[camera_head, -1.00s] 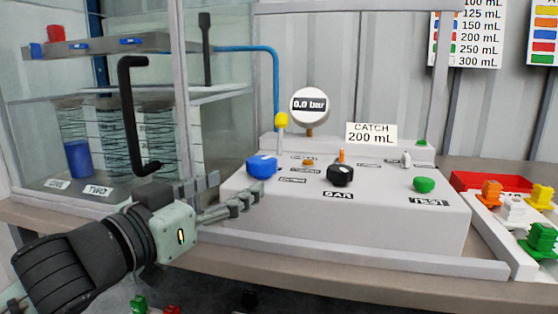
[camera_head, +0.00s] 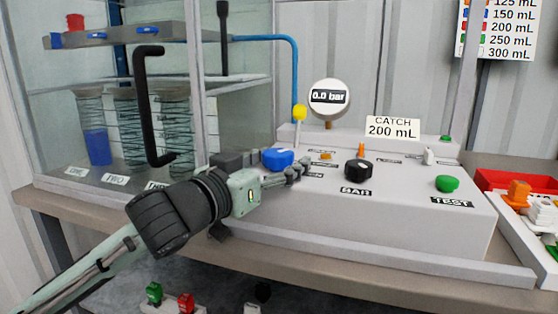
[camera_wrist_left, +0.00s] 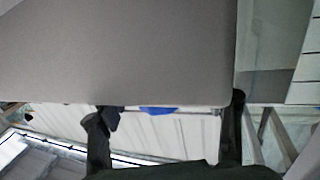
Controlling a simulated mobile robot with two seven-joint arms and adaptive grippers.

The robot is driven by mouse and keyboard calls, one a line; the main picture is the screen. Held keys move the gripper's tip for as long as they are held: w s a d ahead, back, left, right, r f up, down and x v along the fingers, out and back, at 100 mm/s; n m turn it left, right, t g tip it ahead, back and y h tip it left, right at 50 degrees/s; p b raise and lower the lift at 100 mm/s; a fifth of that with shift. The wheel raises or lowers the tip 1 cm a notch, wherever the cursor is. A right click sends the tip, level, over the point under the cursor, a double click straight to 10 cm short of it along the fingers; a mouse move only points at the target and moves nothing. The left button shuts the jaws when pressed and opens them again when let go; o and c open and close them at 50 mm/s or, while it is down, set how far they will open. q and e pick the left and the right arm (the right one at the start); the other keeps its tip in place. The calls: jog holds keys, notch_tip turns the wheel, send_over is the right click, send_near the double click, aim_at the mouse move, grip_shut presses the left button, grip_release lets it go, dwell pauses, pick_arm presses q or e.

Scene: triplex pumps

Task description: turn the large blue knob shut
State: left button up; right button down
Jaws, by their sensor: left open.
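The large blue knob (camera_head: 278,158) sits at the left end of the grey control console's sloped top. My left gripper (camera_head: 268,170) is open right at the knob, with one finger to its left and the other in front and to its right. The fingers hide the knob's lower part. In the left wrist view a sliver of the blue knob (camera_wrist_left: 158,110) shows between the two spread fingers of the left gripper (camera_wrist_left: 168,115). I cannot tell whether a finger touches it. My right gripper is not in view.
The console (camera_head: 400,215) also carries a black knob (camera_head: 358,168), a green knob (camera_head: 447,184), a yellow-topped lever (camera_head: 299,113) and a gauge (camera_head: 329,97) reading 0.0 bar. A glass cabinet with a black handle (camera_head: 148,105) stands left. A red tray (camera_head: 500,180) lies right.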

pick_arm(q)
jog(key=shift+c, duration=0.3)
jog(key=c, duration=1.1)
jog(key=shift+c, duration=0.2)
